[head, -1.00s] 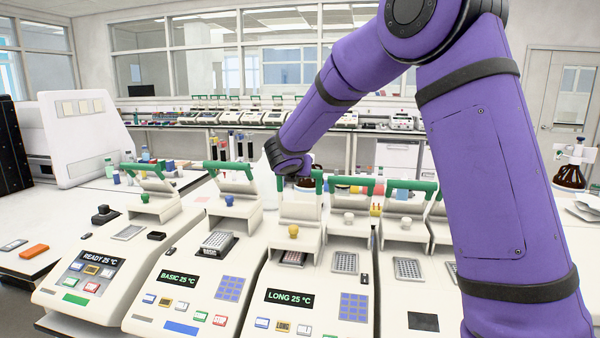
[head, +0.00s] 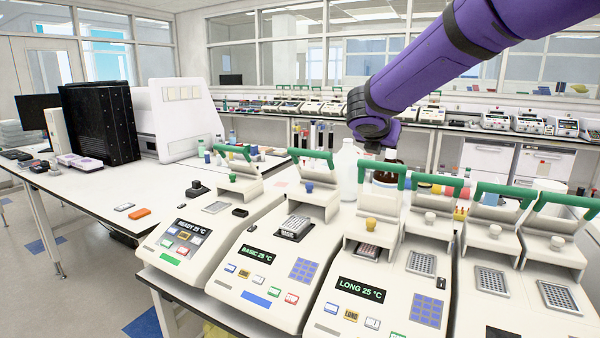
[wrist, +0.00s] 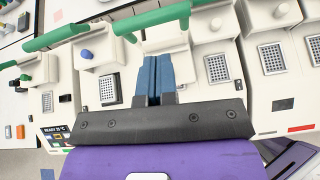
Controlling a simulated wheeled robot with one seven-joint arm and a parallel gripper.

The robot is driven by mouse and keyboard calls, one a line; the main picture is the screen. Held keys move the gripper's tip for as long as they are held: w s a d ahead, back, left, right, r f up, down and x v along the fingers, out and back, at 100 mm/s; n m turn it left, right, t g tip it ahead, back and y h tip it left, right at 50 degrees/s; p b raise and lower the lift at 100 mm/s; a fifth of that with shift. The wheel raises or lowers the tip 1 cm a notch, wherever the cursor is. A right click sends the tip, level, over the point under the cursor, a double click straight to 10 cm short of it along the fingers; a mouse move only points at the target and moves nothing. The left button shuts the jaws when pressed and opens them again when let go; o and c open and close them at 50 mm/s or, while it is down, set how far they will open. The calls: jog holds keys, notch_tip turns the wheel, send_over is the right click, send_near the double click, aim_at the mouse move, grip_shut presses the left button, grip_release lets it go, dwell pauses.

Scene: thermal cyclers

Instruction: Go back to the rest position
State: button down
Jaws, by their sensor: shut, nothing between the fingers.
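My gripper (wrist: 158,78) shows in the wrist view with its two blue fingers together and nothing between them. It is above the row of thermal cyclers, in front of the raised lids with green handles. In the head view my purple arm reaches in from the top right, and its dark wrist end is above and behind the LONG 25 °C cycler (head: 352,297); the fingers cannot be made out there. The BASIC 25 °C cycler (head: 270,262) and the READY 25 °C cycler (head: 195,235) stand to its left. All three lids are raised.
More cyclers with green handles (head: 505,190) stand at the right. A black box (head: 98,122) and a white machine (head: 183,118) are on the left bench. Open floor (head: 95,285) shows at lower left.

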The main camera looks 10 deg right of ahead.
jog(key=s+d+r+m+g+y, duration=0.1)
jog(key=s+d+m+g, duration=0.15)
jog(key=s+m, duration=0.6)
jog(key=s+d+r+m+g, duration=0.1)
jog(key=s+d+m, duration=0.35)
jog(key=s, duration=0.75)
jog(key=s+a+f+m+y, duration=0.2)
jog(key=s+m+y, duration=0.1)
jog(key=s+m, duration=0.4)
jog(key=s+a+f+m+y, duration=0.2)
jog(key=s+m, duration=0.6)
jog(key=s, duration=0.4)
jog(key=shift+a+f+g+y, duration=0.15)
jog(key=shift+f+g+y, duration=0.3)
jog(key=shift+f, duration=0.25)
